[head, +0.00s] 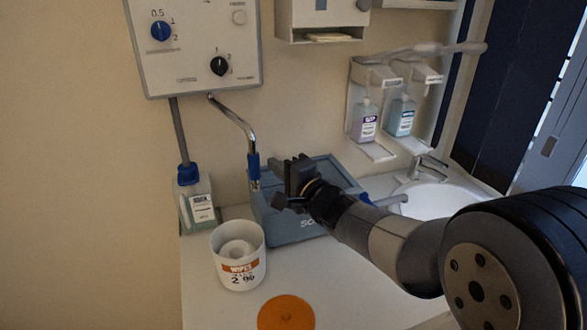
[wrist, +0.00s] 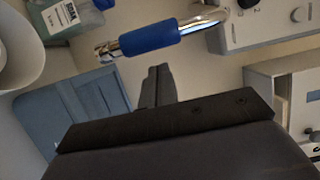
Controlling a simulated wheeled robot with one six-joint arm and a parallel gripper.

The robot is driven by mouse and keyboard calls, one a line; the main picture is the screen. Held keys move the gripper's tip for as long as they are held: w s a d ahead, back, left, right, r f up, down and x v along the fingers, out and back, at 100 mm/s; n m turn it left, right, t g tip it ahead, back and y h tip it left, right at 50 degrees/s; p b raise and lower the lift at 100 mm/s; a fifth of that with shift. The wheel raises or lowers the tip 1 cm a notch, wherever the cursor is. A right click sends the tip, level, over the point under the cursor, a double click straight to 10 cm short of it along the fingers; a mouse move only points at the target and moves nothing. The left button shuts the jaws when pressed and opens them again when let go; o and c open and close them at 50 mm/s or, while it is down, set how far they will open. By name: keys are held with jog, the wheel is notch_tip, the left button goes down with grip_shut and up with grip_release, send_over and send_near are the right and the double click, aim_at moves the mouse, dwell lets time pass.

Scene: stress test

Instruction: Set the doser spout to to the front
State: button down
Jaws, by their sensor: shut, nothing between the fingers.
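The doser (head: 195,45) is a pale wall box with a blue knob and a black knob. Its chrome spout (head: 235,118) comes out from under the box, runs to the right and bends down to a blue sleeve (head: 254,166). The sleeve hangs over the left part of a blue-grey box. My gripper (head: 288,172) is just right of the sleeve, shut and empty. In the wrist view the blue sleeve (wrist: 150,38) and its chrome tip lie just beyond my closed fingers (wrist: 157,84), with a gap between them in the picture. Whether they touch is unclear.
The blue-grey box (head: 300,229) stands below the spout. A bottle (head: 197,208) and a wipes tub (head: 239,270) stand left of it, with an orange lid (head: 286,313) in front. Soap dispensers (head: 366,105) and a sink (head: 440,196) are to the right. Bare counter lies in front.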

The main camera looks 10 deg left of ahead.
jog(key=shift+s+a+f, duration=0.1)
jog(key=shift+s+a, duration=0.15)
jog(key=shift+a, duration=0.2)
jog(key=s+a+b, duration=0.1)
jog(key=s+a, duration=0.4)
jog(key=shift+s, duration=0.1)
dwell(0.5)
